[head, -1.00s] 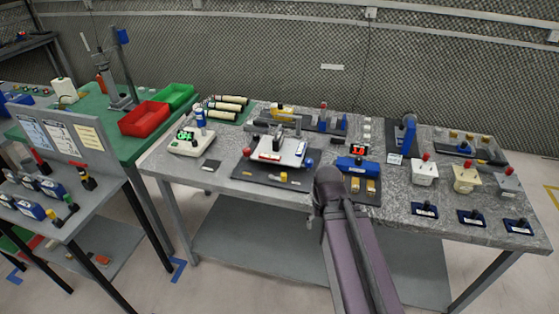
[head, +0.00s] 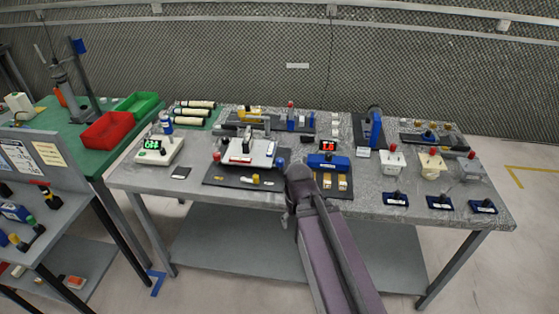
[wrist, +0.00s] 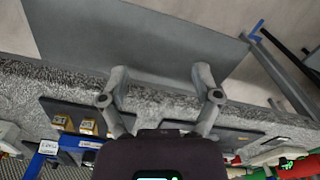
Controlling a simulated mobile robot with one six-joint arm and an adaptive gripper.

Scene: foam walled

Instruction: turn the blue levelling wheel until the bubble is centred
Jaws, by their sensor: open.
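A white levelling platform (head: 250,151) stands on a dark mat near the front middle of the grey stone-topped table. A small blue wheel (head: 280,162) is at its right front corner, and a red one (head: 217,157) is at its left. The bubble is too small to make out. I cannot identify the blue wheel there.
Right of the platform is a blue device (head: 327,161) with a red display. A white scale (head: 160,151) with a green display stands left. Switch boxes (head: 431,165) line the right side. A green side table with a red bin (head: 106,130) adjoins on the left.

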